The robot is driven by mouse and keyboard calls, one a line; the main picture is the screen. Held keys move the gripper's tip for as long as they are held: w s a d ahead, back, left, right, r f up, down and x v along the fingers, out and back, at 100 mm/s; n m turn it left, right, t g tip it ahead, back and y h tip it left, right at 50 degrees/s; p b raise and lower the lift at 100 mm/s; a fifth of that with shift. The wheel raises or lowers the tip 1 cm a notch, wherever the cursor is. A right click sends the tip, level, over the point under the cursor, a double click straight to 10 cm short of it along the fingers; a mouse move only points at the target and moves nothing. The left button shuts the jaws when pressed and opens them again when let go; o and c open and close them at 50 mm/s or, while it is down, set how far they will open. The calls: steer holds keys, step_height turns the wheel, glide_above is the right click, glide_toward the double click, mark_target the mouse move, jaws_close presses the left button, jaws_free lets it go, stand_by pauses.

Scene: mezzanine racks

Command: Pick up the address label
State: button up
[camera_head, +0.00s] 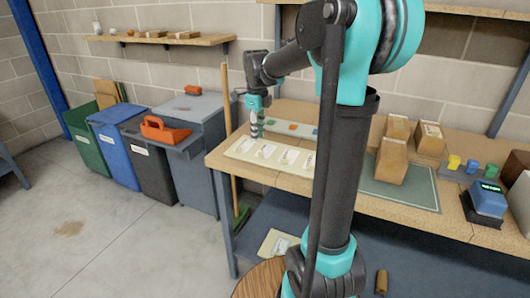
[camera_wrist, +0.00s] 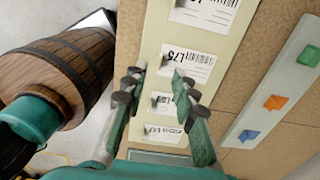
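Several white address labels with barcodes lie in a row on a cream sheet (camera_wrist: 152,38) on the workbench. In the wrist view, one address label (camera_wrist: 195,65) reads what looks like "L75"; another label (camera_wrist: 208,14) is beyond it, and two nearer ones show between my fingers. In the head view, the sheet and a label (camera_head: 290,156) lie at the bench's left end. My gripper (camera_wrist: 158,76) is open, with its fingers over the sheet and nothing visible between them. In the head view, my gripper (camera_head: 257,134) points down at the sheet's far left part. Whether the fingertips touch it cannot be told.
A grey strip with coloured blocks (camera_wrist: 275,102) lies beside the sheet. Cardboard boxes (camera_head: 392,160) stand on a green mat further right, near a blue device (camera_head: 488,198). Bins (camera_head: 115,138) stand left of the bench.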

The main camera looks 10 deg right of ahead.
mark_target(261, 157)
steer(key=shift+s+d+f, duration=0.1)
steer(key=shift+d+f, duration=0.05)
steer(key=shift+f, duration=1.05)
steer(key=shift+s+d+f, duration=0.1)
steer(key=shift+d+f, duration=0.05)
steer(key=shift+f, duration=1.05)
steer(key=shift+d+f, duration=0.15)
steer(key=shift+f, duration=1.05)
jaws_close()
